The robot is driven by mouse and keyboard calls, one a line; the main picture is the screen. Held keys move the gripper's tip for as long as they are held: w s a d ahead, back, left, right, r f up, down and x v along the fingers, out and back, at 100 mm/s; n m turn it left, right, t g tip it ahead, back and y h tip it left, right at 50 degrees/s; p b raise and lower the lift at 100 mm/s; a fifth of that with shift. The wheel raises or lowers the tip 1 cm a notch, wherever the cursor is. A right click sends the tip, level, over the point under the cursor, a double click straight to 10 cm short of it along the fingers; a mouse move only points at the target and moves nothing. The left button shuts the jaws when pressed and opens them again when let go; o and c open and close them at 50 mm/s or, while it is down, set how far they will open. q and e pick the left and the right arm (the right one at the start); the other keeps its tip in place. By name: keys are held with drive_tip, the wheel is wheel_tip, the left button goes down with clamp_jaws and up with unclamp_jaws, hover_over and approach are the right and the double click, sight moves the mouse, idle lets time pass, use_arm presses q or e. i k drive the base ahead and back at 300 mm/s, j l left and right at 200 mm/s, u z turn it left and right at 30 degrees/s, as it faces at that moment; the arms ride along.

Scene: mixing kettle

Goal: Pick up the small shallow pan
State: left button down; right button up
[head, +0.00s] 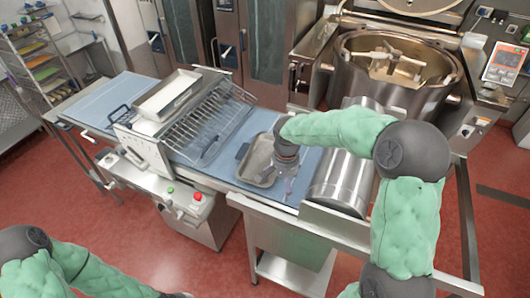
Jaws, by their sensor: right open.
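The small shallow pan (254,154) is a grey metal pan on the blue work surface, left of the steel cylinder. My right gripper (281,177) is open and points down at the pan's right side. It covers part of the pan's right rim, and I cannot tell whether it touches the pan. My left arm is low at the left, and only a bit of its gripper (178,295) shows at the bottom edge.
A large steel cylinder (342,182) lies right of the pan. The mixing kettle (395,70) stands behind it. A wire rack (214,115) and a metal tray (167,95) are to the left. Red floor is free in front.

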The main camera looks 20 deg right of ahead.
sight(256, 156)
drive_tip(key=i+l, duration=0.7)
